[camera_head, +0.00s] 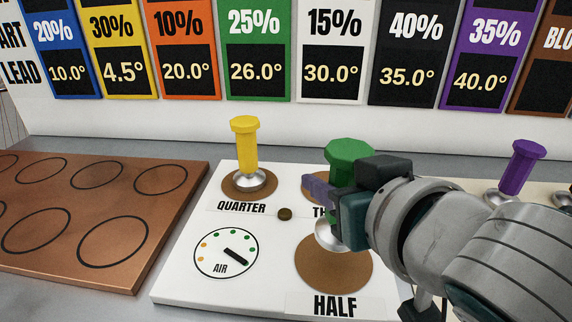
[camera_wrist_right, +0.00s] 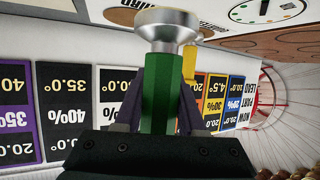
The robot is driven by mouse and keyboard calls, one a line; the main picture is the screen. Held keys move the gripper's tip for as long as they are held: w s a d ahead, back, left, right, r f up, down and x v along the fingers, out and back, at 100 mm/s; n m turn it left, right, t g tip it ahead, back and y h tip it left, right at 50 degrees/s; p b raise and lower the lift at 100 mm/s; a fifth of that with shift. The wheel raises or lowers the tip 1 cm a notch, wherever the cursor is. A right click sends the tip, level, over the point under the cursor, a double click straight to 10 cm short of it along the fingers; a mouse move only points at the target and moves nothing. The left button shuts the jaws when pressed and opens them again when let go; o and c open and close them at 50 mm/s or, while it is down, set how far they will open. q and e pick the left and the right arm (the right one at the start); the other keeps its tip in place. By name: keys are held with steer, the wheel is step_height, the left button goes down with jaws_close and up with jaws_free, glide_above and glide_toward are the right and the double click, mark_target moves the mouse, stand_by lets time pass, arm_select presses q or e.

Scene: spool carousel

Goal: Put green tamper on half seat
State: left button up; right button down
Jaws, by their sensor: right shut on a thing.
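The green tamper (camera_head: 347,151) is upright in my right gripper (camera_head: 328,192), which is shut on its handle. In the right wrist view, the two fingers (camera_wrist_right: 160,105) press on both sides of the green handle (camera_wrist_right: 162,80), and the silver base (camera_wrist_right: 167,28) is beyond them. In the head view the silver base (camera_head: 326,238) overlaps the back edge of the brown half seat (camera_head: 333,268). It looks raised above the board, but the gap is hard to tell. The half seat is otherwise bare. My left gripper is not in view.
A yellow tamper (camera_head: 245,146) stands on the quarter seat (camera_head: 231,188). Another seat behind is partly hidden by my gripper. A purple tamper (camera_head: 522,167) stands at the right. An air dial (camera_head: 226,254) is left of the half seat. A brown board (camera_head: 64,232) with empty circles lies left.

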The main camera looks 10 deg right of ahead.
steer(key=shift+f+b, duration=0.6)
steer(key=shift+f, duration=1.4)
steer(key=shift+f, duration=0.25)
steer(key=c, duration=0.5)
jaws_free()
steer(key=shift+r, duration=0.1)
steer(key=shift+r, duration=0.25)
steer(key=p+v, duration=0.1)
steer(key=v, duration=1.1)
steer(key=s+d+f+g+h, duration=0.1)
steer(key=d+f+g, duration=0.1)
steer(key=s+d+f+m+g+h, duration=0.1)
steer(key=s+d+f+g, duration=0.1)
steer(key=d, duration=0.1)
steer(key=shift+s+f, duration=0.2)
steer(key=shift+f, duration=0.05)
steer(key=s+f+g, duration=0.1)
steer(key=s+g, duration=0.1)
steer(key=s, duration=0.1)
steer(key=s+f+n+g, duration=0.1)
steer(key=s+g, duration=0.1)
steer(key=s, duration=0.1)
steer(key=s+f+g, duration=0.1)
steer(key=s, duration=0.2)
steer(key=shift+d+f+n+g+y, duration=0.2)
steer(key=shift+d+n+g+y, duration=0.1)
steer(key=shift+d+g, duration=0.1)
